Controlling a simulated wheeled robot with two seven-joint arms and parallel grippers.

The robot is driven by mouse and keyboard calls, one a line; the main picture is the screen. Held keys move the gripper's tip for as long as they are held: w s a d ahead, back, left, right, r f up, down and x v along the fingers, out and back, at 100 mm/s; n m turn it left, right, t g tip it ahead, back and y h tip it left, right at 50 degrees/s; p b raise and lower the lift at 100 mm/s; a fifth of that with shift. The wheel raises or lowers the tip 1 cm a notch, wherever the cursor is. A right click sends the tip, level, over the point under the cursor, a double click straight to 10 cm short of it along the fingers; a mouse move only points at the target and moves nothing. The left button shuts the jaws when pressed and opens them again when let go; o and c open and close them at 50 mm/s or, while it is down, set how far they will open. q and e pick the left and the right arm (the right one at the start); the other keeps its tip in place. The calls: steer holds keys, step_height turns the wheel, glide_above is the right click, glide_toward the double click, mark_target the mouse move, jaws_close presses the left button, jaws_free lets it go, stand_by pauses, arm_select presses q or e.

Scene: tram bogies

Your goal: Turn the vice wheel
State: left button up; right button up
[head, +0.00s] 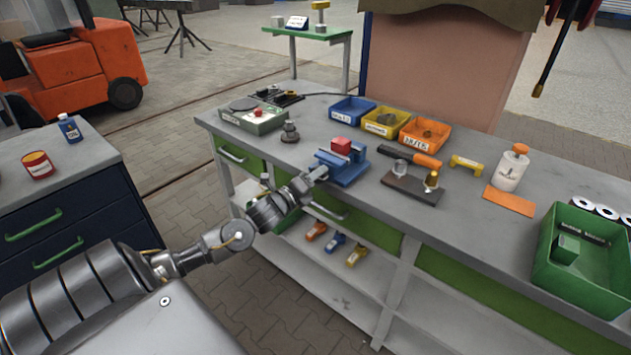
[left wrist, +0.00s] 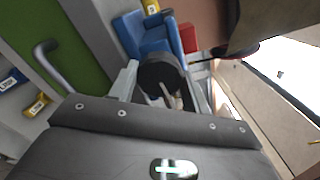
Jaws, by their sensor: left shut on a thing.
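A blue vice (head: 347,168) stands near the front edge of the grey workbench, with a red block (head: 341,145) at its top. In the left wrist view, the blue vice (left wrist: 148,34) lies just beyond my fingers. Its dark round wheel (left wrist: 160,74) sits between the two grey fingers. My left gripper (head: 316,174) reaches the front of the vice and is shut on the wheel; it also shows in the left wrist view (left wrist: 161,88). In the head view my gripper mostly hides the wheel. My right gripper is not in view.
Behind the vice are blue (head: 353,108), yellow (head: 386,121) and orange (head: 424,134) bins. A dark block with small parts (head: 410,186) stands right of the vice, and a dark stepped part (head: 290,132) left of it. A green crate (head: 585,255) is at the bench's right end.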

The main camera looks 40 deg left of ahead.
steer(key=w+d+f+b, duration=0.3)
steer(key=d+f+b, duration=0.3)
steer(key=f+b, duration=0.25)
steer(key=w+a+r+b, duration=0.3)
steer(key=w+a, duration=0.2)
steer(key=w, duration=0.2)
arm_select(q)
steer(key=shift+m+b, duration=4.1)
steer(key=shift+m, duration=5.7)
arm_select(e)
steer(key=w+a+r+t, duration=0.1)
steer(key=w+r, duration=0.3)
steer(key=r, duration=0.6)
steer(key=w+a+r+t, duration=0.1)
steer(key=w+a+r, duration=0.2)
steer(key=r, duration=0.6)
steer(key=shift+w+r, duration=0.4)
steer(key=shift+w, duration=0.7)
